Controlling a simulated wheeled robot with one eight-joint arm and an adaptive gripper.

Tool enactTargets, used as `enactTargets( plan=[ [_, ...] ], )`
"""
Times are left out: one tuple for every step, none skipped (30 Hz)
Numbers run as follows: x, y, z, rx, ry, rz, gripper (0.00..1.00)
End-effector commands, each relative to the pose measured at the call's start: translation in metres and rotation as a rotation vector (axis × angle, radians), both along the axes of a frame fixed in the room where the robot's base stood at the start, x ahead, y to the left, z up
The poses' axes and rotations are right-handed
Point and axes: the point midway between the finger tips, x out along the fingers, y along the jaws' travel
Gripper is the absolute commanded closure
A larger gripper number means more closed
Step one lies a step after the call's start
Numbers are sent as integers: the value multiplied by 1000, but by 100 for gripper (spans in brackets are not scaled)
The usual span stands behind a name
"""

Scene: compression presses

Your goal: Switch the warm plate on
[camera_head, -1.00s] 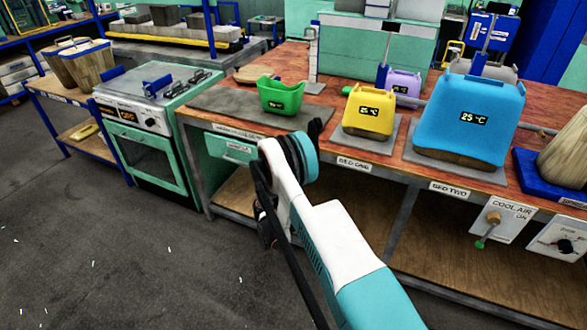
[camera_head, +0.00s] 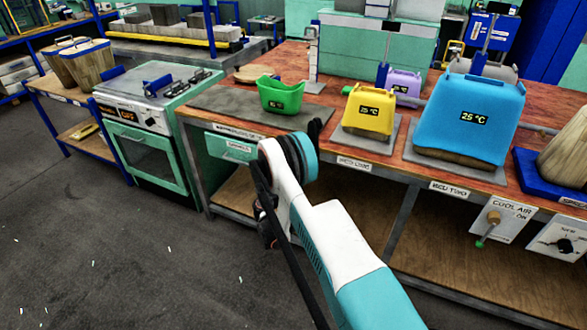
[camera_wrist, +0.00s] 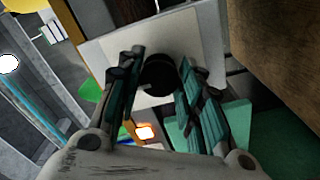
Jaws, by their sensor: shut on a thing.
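In the wrist view the two fingers of my gripper (camera_wrist: 160,88) are shut on a round black knob (camera_wrist: 158,74). The knob sits on a pale panel (camera_wrist: 205,50), and the fingers are on either side of it. An orange glowing patch (camera_wrist: 146,132) shows at the panel's lower part; its text cannot be read. In the head view my arm hides the knob and most of the gripper, by the bench front. A dark grey flat plate (camera_head: 225,104) lies on the bench top above there; I cannot tell for sure that it is the warm plate.
A green tub (camera_head: 281,97), a yellow container (camera_head: 368,112) and a blue container (camera_head: 468,115) stand on the bench. A stove with an orange display (camera_head: 127,115) stands to the left. A cool air panel (camera_head: 495,218) is at the right.

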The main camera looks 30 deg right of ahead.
Motion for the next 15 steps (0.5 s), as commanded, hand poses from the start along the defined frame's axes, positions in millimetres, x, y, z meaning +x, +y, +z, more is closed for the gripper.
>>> enactTargets(
  plan=[
    [-2,0,-2,5,0,-4,90],
    [-2,0,-2,5,0,-4,90],
    [-2,0,-2,5,0,-4,90],
    [-2,0,-2,5,0,-4,62],
    [-2,0,-2,5,0,-4,55],
    [-2,0,-2,4,0,-3,47],
    [-2,0,-2,4,0,-3,47],
    [-1,0,-2,3,0,-2,47],
    [-1,0,-2,3,1,-2,47],
    [-1,0,-1,3,1,-2,47],
    [-1,0,-1,2,0,-1,47],
    [-1,0,-1,2,0,-1,47],
    [-1,0,-1,1,1,-1,47],
    [-1,0,-1,1,1,-1,47],
    [-1,0,-1,1,1,-2,47]
  ],
)
